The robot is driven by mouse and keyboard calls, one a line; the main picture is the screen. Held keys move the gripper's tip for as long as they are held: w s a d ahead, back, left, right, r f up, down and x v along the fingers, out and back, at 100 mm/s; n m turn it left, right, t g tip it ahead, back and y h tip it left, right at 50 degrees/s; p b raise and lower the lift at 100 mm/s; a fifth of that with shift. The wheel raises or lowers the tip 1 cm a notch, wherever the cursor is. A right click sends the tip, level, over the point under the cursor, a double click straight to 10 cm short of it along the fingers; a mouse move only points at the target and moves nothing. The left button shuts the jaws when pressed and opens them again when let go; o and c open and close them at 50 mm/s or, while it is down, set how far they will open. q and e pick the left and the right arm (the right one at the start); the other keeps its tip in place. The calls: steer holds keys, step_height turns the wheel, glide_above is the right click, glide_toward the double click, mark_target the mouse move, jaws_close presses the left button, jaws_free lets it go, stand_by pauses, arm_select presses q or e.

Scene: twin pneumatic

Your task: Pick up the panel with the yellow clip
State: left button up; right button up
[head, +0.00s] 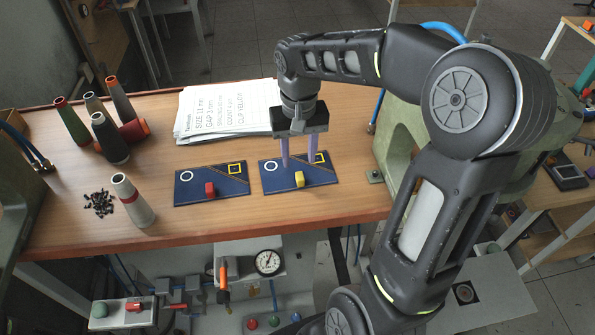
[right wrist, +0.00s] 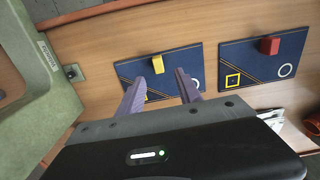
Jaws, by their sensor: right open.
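The panel with the yellow clip (head: 325,179) is a dark blue rectangle lying flat on the wooden table, with a white ring and a yellow square printed on it. Its yellow clip (head: 299,179) stands at its near edge. In the right wrist view the yellow clip (right wrist: 158,63) shows just beyond my fingertips, between them. A matching panel with a red clip (head: 210,190) lies to its left. My right gripper (head: 298,164) is open and empty, pointing down over the yellow-clip panel. I cannot tell whether the fingertips touch the panel. My left gripper is not in view.
A stack of printed sheets (head: 225,108) lies behind the panels. Green machine frames (head: 400,140) stand at both table ends. Bare wood lies in front of the panels.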

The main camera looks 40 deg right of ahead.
mark_target(299, 173)
steer(key=shift+f, duration=0.1)
step_height(299, 173, down, 5)
steer(key=shift+p, duration=0.75)
jaws_close()
stand_by(0.3)
